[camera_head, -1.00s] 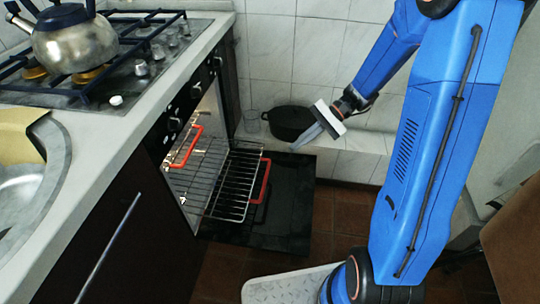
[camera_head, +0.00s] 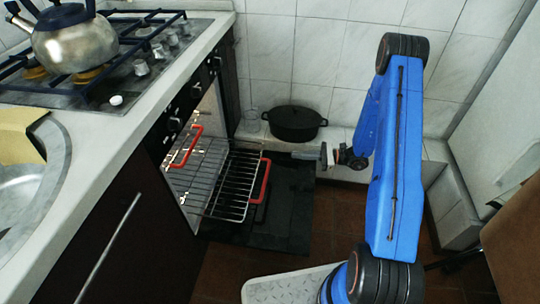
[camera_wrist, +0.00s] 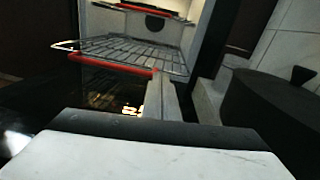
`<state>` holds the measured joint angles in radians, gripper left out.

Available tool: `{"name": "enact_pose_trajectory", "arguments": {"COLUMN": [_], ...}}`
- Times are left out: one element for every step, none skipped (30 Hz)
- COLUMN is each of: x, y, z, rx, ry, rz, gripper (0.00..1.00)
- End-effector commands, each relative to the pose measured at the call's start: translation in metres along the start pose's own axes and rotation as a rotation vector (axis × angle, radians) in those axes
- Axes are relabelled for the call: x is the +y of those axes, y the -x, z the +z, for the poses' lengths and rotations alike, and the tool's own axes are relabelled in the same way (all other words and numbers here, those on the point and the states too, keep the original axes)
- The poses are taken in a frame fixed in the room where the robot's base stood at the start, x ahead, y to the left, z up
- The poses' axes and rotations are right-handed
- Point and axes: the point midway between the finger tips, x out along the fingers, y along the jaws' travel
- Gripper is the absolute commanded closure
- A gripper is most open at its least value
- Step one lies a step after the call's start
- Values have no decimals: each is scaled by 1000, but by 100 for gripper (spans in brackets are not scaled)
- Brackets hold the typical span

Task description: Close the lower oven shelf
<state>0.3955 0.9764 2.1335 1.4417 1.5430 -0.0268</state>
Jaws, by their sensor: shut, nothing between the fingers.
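The lower oven shelf (camera_head: 232,185), a wire rack with a red front bar (camera_head: 264,181), is pulled out of the oven over the lowered door. In the wrist view the lower shelf (camera_wrist: 125,48) sticks out towards me, with its red bar (camera_wrist: 110,64) across the front. The upper shelf's red bar (camera_head: 187,147) is at the oven mouth, and that shelf looks pushed in. My gripper (camera_head: 296,154) is shut and empty. It points left, to the right of the lower shelf's red bar and apart from it.
The oven door (camera_head: 285,205) lies open and low. A black pot (camera_head: 295,124) stands on the ledge by the tiled wall, behind my gripper. A kettle (camera_head: 75,42) sits on the hob. Brown floor is free right of the door.

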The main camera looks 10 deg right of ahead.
Motion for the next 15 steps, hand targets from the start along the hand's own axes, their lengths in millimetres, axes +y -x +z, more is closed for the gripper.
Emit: {"name": "enact_pose_trajectory", "arguments": {"x": [-2, -3, -4, -6, -6, -7, -8, -8, -8, -9, -9, -9, -9, -9, -10], "y": [2, 4, 5, 6, 7, 7, 8, 7, 6, 5, 2, -1, -5, -8, -14], "z": [-11, -16, -22, -26, -29, -32, -33, -34, -35, -36, -36, -35, -35, -35, -35], "rx": [-9, -14, -18, -21, -23, -26, -27, -28, -29, -30, -30, -30, -30, -30, -30], "ry": [-20, -29, -38, -44, -49, -54, -56, -58, -59, -60, -60, -60, -60, -60, -60], "rz": [-22, -35, -48, -57, -65, -73, -76, -79, -81, -82, -82, -82, -81, -81, -80], "gripper": [100, 100, 100, 100, 100, 100, 100, 100, 100, 100, 100, 100, 100, 100, 100]}}
